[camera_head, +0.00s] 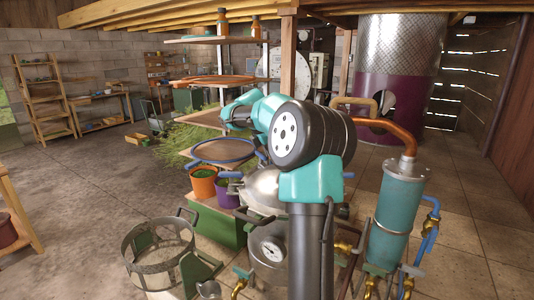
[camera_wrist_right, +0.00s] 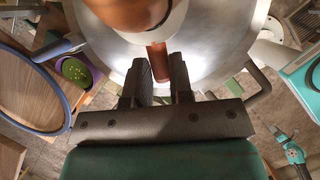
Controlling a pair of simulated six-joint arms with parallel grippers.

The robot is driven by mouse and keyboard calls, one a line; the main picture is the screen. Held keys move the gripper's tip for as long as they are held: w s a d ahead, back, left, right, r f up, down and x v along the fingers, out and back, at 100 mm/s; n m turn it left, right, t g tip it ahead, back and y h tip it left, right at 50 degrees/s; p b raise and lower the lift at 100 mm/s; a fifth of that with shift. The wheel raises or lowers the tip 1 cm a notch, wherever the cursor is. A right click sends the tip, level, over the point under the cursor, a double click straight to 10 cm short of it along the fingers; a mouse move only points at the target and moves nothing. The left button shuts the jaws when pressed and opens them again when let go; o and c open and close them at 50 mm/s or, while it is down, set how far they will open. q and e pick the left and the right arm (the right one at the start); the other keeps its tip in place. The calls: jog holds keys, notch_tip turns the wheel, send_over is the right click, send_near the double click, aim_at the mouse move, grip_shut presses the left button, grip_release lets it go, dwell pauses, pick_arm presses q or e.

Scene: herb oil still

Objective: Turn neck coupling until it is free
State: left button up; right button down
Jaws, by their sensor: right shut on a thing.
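The neck coupling shows in the right wrist view as a pale ring (camera_wrist_right: 163,22) around a thick copper pipe (camera_wrist_right: 128,12), with a short copper bar (camera_wrist_right: 158,62) sticking out of it towards me. My right gripper (camera_wrist_right: 157,72) has its two dark fingers closed on either side of this bar, above the rounded metal still lid (camera_wrist_right: 215,60). In the head view the still lid (camera_head: 262,188) is partly visible; my right arm hides the coupling and the gripper's fingertips. My left gripper is in neither view.
A teal condenser (camera_head: 395,212) with a bent copper pipe (camera_head: 385,126) stands right of the still. A wire-handled metal basket (camera_head: 160,258) stands at front left. A blue-rimmed round tray (camera_head: 224,151), an orange pot (camera_head: 203,184) and a purple pot (camera_head: 227,193) are left of the lid.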

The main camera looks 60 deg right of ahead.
jog(key=shift+w+d+r, duration=0.1)
jog(key=shift+w, duration=0.05)
jog(key=c, duration=1)
grip_release()
jog(key=shift+c, duration=0.2)
jog(key=v, duration=1.7)
jog(key=shift+w, duration=0.2)
